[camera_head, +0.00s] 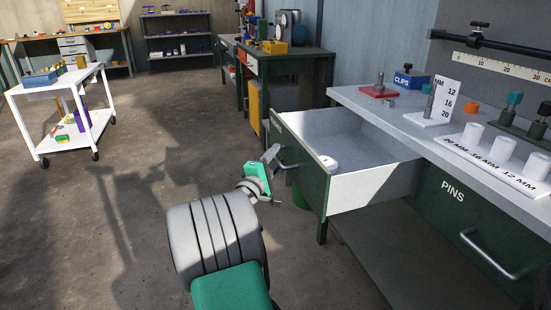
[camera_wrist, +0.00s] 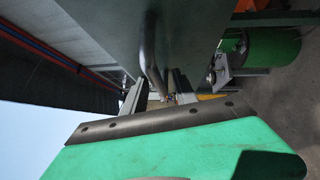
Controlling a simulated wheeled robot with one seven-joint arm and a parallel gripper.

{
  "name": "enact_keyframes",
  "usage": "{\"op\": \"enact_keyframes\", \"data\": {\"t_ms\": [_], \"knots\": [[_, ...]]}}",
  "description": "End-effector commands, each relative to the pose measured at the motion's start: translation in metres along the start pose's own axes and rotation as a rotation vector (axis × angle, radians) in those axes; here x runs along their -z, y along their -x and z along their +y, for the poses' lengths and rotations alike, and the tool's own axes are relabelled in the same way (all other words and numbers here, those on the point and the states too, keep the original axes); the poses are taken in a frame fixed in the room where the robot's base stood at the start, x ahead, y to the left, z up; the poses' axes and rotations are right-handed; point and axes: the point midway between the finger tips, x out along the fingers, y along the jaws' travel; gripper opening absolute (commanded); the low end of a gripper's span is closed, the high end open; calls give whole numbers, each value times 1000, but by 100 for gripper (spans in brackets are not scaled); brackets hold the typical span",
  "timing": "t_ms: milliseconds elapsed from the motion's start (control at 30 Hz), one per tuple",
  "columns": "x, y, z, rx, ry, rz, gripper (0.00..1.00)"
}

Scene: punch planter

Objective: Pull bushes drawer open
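An open drawer (camera_head: 345,190) with a green front and a light interior sticks out from the left part of the workbench. A white round piece (camera_head: 327,162) lies inside it. No label is readable on its front. Its metal handle (camera_head: 289,163) shows on the front, and in the wrist view the handle bar (camera_wrist: 151,62) runs down between my fingers. My gripper (camera_head: 272,158) is at this handle, its fingers on either side of the bar, and appears shut on it.
A closed drawer (camera_head: 453,225) marked PINS is to the right. The benchtop (camera_head: 400,112) holds a clips box (camera_head: 411,80), a size sign (camera_head: 440,100) and white cylinders (camera_head: 500,150). A white cart (camera_head: 62,115) stands far left. The floor (camera_head: 110,230) at left is clear.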

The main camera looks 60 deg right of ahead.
Motion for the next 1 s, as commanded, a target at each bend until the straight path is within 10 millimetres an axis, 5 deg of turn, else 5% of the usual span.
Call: {"op": "enact_keyframes", "data": {"t_ms": [167,533,1000], "knots": [[1,7,1,1,-1,3,34],[1,73,1,0,1,3,34],[0,78,4,7,-11,1,34]]}}
